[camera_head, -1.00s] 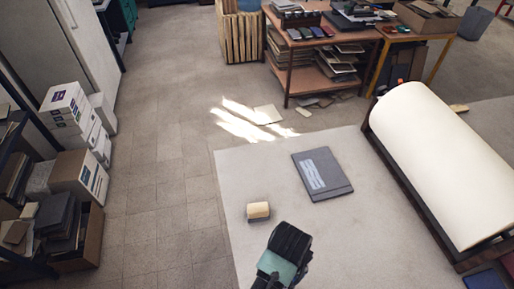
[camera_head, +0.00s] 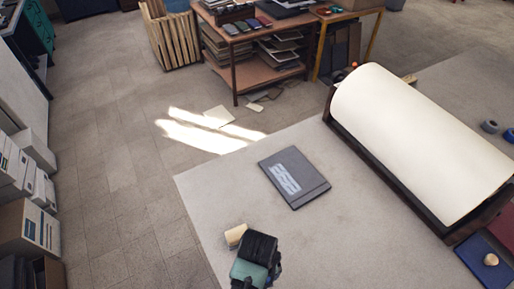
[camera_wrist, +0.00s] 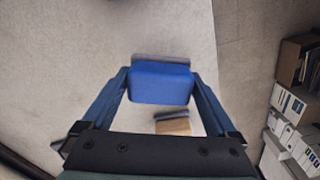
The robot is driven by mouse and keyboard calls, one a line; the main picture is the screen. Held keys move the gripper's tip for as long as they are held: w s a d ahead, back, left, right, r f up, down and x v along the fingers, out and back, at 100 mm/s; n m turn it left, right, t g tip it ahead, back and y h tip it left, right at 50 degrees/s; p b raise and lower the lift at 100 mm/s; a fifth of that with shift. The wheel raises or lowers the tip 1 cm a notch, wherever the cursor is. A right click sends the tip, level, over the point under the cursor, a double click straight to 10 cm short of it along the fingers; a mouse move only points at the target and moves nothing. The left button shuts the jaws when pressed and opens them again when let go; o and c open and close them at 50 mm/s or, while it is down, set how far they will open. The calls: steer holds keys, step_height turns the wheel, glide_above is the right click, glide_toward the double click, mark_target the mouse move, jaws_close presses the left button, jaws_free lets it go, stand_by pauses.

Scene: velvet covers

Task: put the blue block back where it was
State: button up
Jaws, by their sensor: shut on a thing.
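The blue block (camera_wrist: 160,84) shows large in the wrist view, between the two fingers of my gripper (camera_wrist: 161,76). The gripper is shut on it, and a grey layer shows along its far edge. In the head view my gripper (camera_head: 255,260) is at the bottom middle, above the pale table top (camera_head: 345,235). The block is hidden there behind my gripper.
A tan block (camera_head: 235,235) with a grey layer is just left of my gripper. A dark grey board (camera_head: 294,178) with a pale label lies farther back. A big white roll (camera_head: 420,140) in a dark cradle stands right.

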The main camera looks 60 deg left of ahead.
steer(key=shift+f, duration=1.8)
steer(key=shift+f, duration=0.2)
steer(key=o, duration=0.9)
steer(key=shift+o, duration=0.2)
steer(key=shift+r, duration=0.15)
step_height(320, 180, up, 12)
steer(key=shift+r, duration=0.1)
